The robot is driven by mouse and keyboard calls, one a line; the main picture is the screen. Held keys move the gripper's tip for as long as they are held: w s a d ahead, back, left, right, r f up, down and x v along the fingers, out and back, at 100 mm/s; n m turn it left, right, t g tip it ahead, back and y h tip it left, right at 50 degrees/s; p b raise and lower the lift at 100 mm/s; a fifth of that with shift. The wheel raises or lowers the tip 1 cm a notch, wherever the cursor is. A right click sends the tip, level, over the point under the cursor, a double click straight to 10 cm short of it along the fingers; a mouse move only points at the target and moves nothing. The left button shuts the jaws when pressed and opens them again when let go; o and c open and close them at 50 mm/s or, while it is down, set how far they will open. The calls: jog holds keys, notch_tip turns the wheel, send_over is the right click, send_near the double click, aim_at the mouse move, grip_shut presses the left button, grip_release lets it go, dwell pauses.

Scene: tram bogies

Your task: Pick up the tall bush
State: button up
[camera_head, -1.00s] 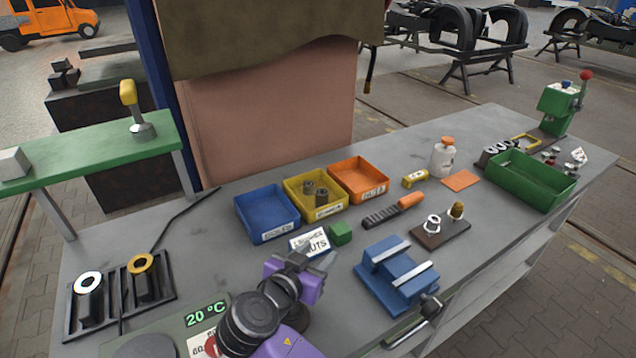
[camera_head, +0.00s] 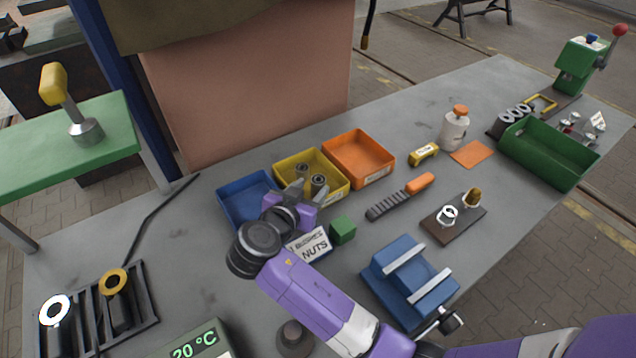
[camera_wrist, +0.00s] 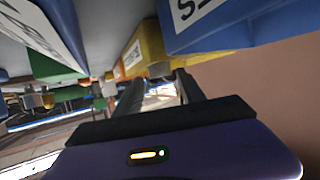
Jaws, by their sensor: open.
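Two dark grey bushes, one rear (camera_head: 302,171) and one front (camera_head: 319,184), stand in the yellow bin (camera_head: 338,196) in the head view; I cannot tell surely which is taller. A white-topped bush (camera_head: 55,312) and a yellow-topped bush (camera_head: 115,290) stand in the black rack (camera_head: 146,318) at the lower left. My gripper (camera_head: 299,190) is open over the front left edge of the yellow bin, with nothing seen between its fingers. In the wrist view my gripper (camera_wrist: 157,80) has its fingers apart beside the yellow bin (camera_wrist: 149,42).
A blue bin (camera_head: 240,192) and an orange bin (camera_head: 358,155) flank the yellow one. A file (camera_head: 388,205) lies to the right. A green shelf (camera_head: 100,150) rises at left.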

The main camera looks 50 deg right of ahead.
aim_at(316, 183)
jog(key=shift+p+x, duration=0.5)
jog(key=shift+x, duration=1.4)
jog(key=shift+r, duration=0.1)
grip_shut()
